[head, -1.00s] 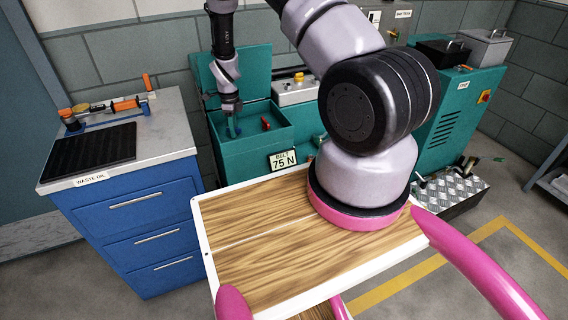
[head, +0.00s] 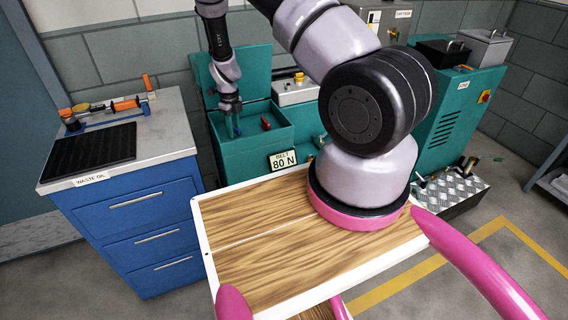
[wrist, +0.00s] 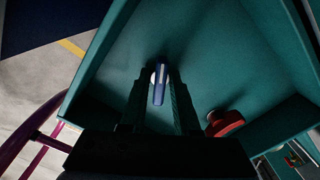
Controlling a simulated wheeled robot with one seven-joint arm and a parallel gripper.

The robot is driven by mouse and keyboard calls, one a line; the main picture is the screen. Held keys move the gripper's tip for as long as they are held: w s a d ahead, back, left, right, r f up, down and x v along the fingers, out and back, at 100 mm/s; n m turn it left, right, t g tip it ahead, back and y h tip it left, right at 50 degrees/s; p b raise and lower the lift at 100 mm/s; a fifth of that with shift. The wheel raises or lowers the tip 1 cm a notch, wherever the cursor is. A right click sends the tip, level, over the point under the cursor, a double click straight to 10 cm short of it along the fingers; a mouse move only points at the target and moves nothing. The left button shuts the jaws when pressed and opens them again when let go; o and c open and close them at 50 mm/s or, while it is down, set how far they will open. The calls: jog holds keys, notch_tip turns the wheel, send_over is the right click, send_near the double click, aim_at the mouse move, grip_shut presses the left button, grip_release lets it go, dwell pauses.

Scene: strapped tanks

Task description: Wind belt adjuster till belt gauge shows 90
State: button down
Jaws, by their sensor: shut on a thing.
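The belt gauge (head: 283,160) is a small white sign on the front of the teal open-topped box (head: 255,150). It reads "BELT 80 N". My gripper (head: 232,128) reaches down into the box from above. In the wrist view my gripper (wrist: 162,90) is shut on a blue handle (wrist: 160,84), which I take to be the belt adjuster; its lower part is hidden. A red knob (head: 265,123) sits to the right of my gripper inside the box, and it also shows in the wrist view (wrist: 225,123), apart from the fingers.
The box's raised lid (head: 200,72) stands behind and left of my gripper. A blue drawer cabinet (head: 130,220) with a black mat (head: 90,150) stands at left. A teal machine (head: 455,110) stands at right.

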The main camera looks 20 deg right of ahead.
jog(key=shift+m, duration=0.3)
jog(key=m, duration=0.2)
jog(key=shift+m, duration=0.4)
jog(key=m, duration=0.2)
jog(key=shift+m, duration=0.4)
jog(key=c, duration=0.8)
grip_release()
jog(key=shift+o, duration=0.2)
